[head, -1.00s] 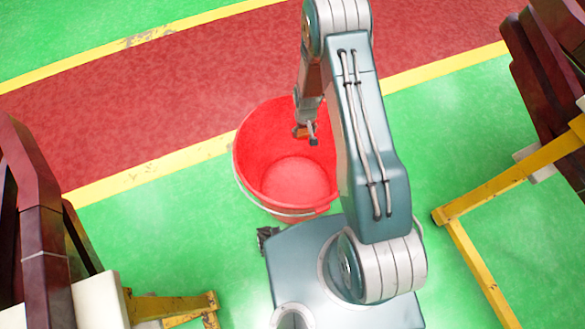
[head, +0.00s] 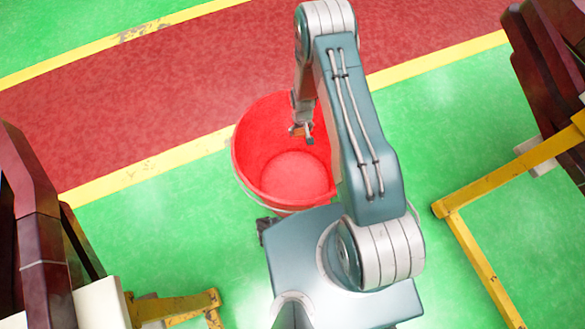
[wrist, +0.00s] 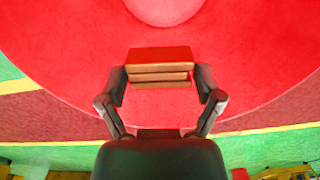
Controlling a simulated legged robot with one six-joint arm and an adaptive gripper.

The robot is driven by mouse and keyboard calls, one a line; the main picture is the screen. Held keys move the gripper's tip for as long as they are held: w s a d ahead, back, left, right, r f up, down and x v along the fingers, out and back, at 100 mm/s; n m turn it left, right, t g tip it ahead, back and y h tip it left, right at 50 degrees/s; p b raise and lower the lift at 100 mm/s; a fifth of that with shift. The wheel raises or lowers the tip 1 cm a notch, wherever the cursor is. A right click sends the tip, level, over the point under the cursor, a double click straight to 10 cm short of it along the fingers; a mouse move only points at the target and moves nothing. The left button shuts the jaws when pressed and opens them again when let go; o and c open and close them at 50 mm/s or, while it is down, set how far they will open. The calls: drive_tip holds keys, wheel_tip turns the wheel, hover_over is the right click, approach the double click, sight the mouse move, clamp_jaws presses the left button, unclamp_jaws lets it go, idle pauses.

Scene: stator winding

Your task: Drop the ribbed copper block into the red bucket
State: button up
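The ribbed copper block (wrist: 160,66) lies between the two fingers of my gripper (wrist: 160,82) in the wrist view, with a finger against each end. It has grooves across it and its far face looks reddish. In the head view my gripper (head: 301,132) hangs over the red bucket (head: 252,165), inside the outline of its rim, and only a small brown bit of the block shows there. The bucket is open at the top and its visible floor looks empty. My arm hides the bucket's right side. The bucket also fills much of the wrist view (wrist: 60,40).
Dark red machine parts on yellow stands flank the space at left (head: 40,240) and right (head: 545,80). The floor is green with a red lane (head: 120,110) edged in yellow. The floor left of the bucket is clear.

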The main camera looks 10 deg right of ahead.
idle(0.4)
wheel_tip(320, 180, up, 12)
idle(0.5)
drive_tip(key=shift+w, duration=0.1)
idle(0.3)
